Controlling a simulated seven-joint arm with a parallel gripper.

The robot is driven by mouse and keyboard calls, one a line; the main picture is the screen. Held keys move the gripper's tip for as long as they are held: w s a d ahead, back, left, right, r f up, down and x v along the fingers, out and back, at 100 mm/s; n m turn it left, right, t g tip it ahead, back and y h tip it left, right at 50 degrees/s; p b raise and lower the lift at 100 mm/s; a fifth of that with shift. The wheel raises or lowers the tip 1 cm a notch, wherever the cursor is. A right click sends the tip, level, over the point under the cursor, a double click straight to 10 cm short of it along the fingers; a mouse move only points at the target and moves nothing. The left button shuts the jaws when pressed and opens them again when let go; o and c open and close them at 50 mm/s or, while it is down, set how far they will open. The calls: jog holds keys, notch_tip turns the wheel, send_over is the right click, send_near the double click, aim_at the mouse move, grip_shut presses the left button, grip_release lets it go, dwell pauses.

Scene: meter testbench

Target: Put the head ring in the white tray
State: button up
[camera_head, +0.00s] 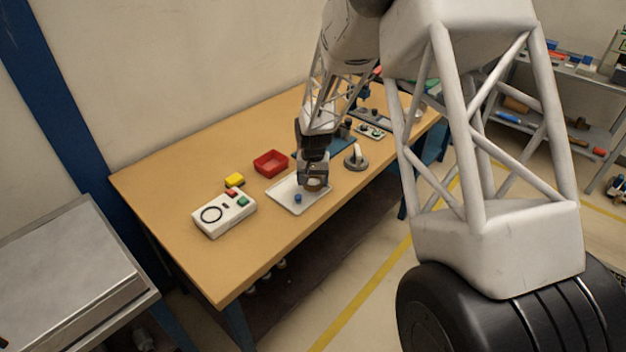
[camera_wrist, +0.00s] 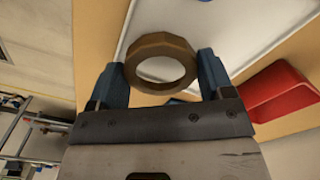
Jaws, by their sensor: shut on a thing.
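The head ring (camera_wrist: 162,45) is a brown, faceted ring. In the wrist view it sits between the two blue fingertips of my gripper (camera_wrist: 160,68), which is shut on it. In the head view the ring (camera_head: 315,184) shows below my gripper (camera_head: 311,182), over the right part of the white tray (camera_head: 282,189). The tray is shallow and flat, and a small blue piece (camera_head: 298,198) is in it. The tray also shows behind the ring in the wrist view (camera_wrist: 232,32). I cannot tell whether the ring touches the tray.
A red bin (camera_head: 270,163) stands behind the tray. A grey stand with a pale upright piece (camera_head: 356,159) is to the right. The table's front left is clear.

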jog(key=shift+f, duration=0.65)
jog(key=o, duration=1)
jog(key=shift+c, duration=0.2)
jog(key=shift+r, duration=0.2)
notch_tip(320, 180, up, 13)
dwell(0.6)
